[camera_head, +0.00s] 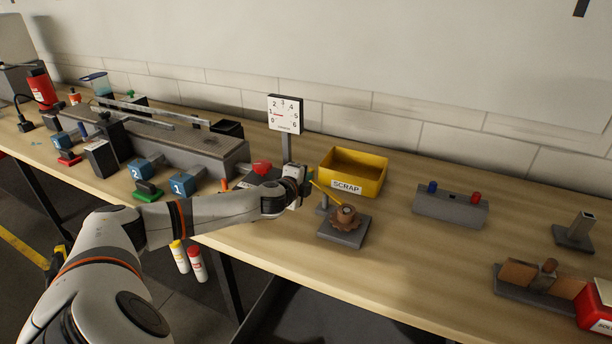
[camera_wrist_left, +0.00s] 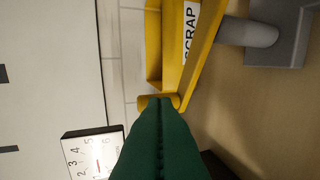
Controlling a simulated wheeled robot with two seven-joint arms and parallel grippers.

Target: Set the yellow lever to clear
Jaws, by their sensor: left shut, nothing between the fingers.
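The yellow lever (camera_head: 327,193) is a thin rod in the head view. It slants from the tip of my left gripper down to the right, towards a brown toothed knob (camera_head: 346,216) on a grey base plate (camera_head: 343,236). In the left wrist view the lever (camera_wrist_left: 204,52) runs up and to the right from the fingertips. My left gripper (camera_head: 307,183) is shut and empty beside the lever's upper end. Its dark green fingers (camera_wrist_left: 160,110) show together in the wrist view, and I cannot tell whether they touch the lever. Any "clear" marking is not readable. My right gripper is out of view.
A yellow scrap bin (camera_head: 353,166) stands just behind the lever. A white dial gauge (camera_head: 285,115) on a post rises behind my left wrist. A grey block with blue and red buttons (camera_head: 450,205) is to the right. The bench front between them is clear.

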